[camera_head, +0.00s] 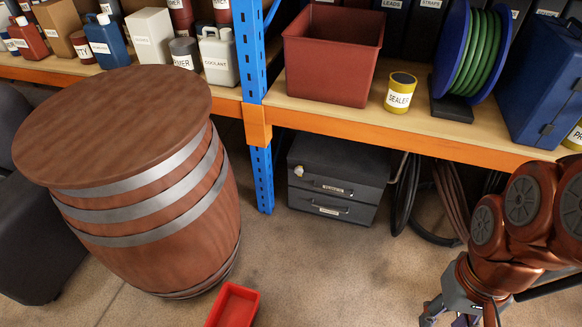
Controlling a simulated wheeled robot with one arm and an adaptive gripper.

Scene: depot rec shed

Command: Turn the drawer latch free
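A dark grey drawer unit (350,152) stands on the floor under the orange-edged shelf, right of the blue post. Its front has two drawers with bar handles and small white labels, too small to read. Both drawers look shut. A small pale knob (299,171), which looks like the latch, sits at the upper left of the top drawer's front. Its exact turn cannot be made out. My gripper (448,318) is at the bottom right, cut off by the picture's edge, well apart from the drawer unit. Its fingertips are not clearly shown.
A wooden barrel (160,235) stands at left and a red tray (233,302) lies on the floor at bottom centre. The blue post (262,180) is close left of the drawers. Hoses (450,195) hang to their right. The floor in front is clear.

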